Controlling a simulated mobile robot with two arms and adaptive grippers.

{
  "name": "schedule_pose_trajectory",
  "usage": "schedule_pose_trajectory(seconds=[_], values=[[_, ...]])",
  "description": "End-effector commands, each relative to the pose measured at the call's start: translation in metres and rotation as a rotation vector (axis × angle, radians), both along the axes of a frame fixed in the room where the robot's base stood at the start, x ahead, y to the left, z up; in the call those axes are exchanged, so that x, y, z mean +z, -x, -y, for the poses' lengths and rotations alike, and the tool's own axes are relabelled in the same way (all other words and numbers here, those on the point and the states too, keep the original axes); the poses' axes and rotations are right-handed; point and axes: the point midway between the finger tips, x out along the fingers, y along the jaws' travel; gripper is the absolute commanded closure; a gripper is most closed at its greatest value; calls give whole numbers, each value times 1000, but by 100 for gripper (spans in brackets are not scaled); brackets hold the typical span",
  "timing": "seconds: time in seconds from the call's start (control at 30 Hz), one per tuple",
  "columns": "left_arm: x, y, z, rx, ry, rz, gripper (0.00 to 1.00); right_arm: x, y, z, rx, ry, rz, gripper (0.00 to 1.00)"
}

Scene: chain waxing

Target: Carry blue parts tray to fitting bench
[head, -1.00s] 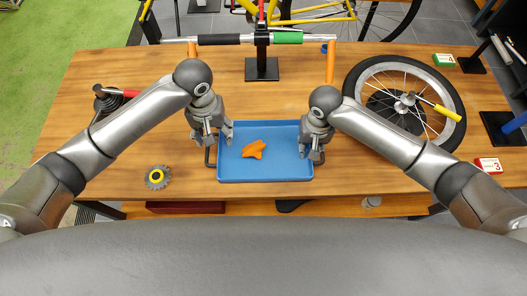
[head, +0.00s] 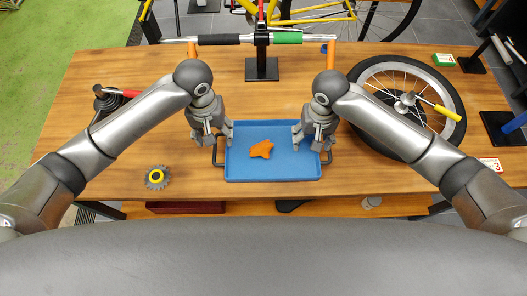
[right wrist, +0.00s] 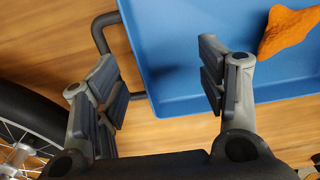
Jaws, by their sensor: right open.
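The blue parts tray (head: 236,172) lies on the wooden bench, with an orange rag-like piece (head: 261,149) in it. My left gripper (head: 214,138) is at the tray's left side, above its dark handle; its fingers look spread. My right gripper (head: 313,142) is at the tray's right side. In the right wrist view this gripper (right wrist: 160,90) is open, with one finger over the inside of the tray (right wrist: 180,60) and the other outside. The dark handle (right wrist: 103,45) lies below, between the fingers; I see no grip on it.
A spoked wheel (head: 375,103) lies right of the tray, close to my right arm. A yellow-centred sprocket (head: 157,178) lies at the front left. A stand (head: 262,68) with a horizontal bar is at the back. The bench between stand and tray is clear.

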Motion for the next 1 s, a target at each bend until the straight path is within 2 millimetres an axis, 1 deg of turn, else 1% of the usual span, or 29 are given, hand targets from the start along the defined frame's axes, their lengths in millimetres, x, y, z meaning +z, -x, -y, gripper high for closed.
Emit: schedule_pose_trajectory(seconds=[0.03,0.2,0.3,0.4,0.57,1.0], values=[[0,0,0,0,0,0,41,13,-1,0,1,-1,5,35],[0,0,0,0,0,0,41,46,-1,1,0,2,4,35],[0,0,0,0,0,0,41,59,-1,1,-1,2,1,35],[0,0,0,0,0,0,41,68,0,1,0,3,1,35],[0,0,0,0,0,0,41,72,0,1,-1,4,-1,35],[0,0,0,0,0,0,41,72,0,1,-1,4,-1,35]])
